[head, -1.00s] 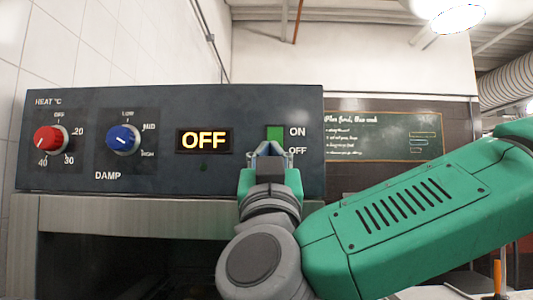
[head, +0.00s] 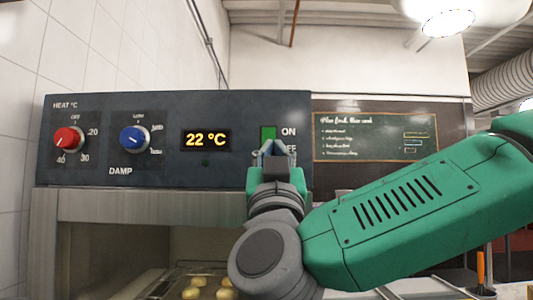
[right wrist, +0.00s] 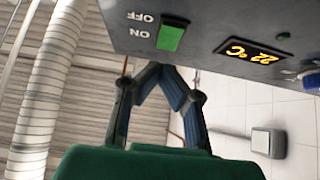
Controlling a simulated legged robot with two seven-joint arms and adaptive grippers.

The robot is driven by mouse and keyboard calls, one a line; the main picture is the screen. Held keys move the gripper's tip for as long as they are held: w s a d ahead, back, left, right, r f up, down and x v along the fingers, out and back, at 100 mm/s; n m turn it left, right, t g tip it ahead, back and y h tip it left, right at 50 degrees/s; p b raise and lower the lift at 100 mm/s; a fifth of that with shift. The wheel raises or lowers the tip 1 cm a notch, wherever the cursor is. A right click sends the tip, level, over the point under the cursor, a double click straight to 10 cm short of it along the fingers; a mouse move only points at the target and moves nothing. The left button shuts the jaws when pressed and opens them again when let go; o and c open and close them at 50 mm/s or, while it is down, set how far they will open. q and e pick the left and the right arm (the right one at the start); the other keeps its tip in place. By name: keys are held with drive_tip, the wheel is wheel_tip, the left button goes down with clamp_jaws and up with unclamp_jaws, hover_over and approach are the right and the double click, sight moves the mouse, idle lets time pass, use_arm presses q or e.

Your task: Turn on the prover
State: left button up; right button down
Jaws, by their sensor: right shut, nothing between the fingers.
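The prover's dark control panel (head: 225,165) fills the left and middle of the head view. Its display (head: 206,139) reads 22 °C in yellow. The green rocker switch (head: 268,133) sits right of the display, beside the ON and OFF labels; it also shows in the right wrist view (right wrist: 171,37). My right gripper (head: 271,147) is shut and empty, its fingertips at the lower part of the switch in the head view. In the right wrist view the fingertips (right wrist: 158,70) appear just off the switch; contact cannot be told. My left gripper is not in view.
The red heat knob (head: 68,138) and blue damp knob (head: 134,139) are left of the display. Below the panel, pale dough pieces (head: 193,292) lie on a rack inside the lit chamber. A chalkboard (head: 375,137) hangs behind on the right.

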drive_tip(key=s+f+b, duration=0.2)
drive_tip(key=s+f, duration=0.3)
drive_tip(key=f, duration=0.3)
drive_tip(key=shift+s+d+b, duration=0.15)
drive_tip(key=shift+s+b, duration=0.05)
drive_tip(key=shift+b, duration=0.1)
drive_tip(key=shift+s, duration=0.1)
drive_tip(key=shift+f, duration=0.1)
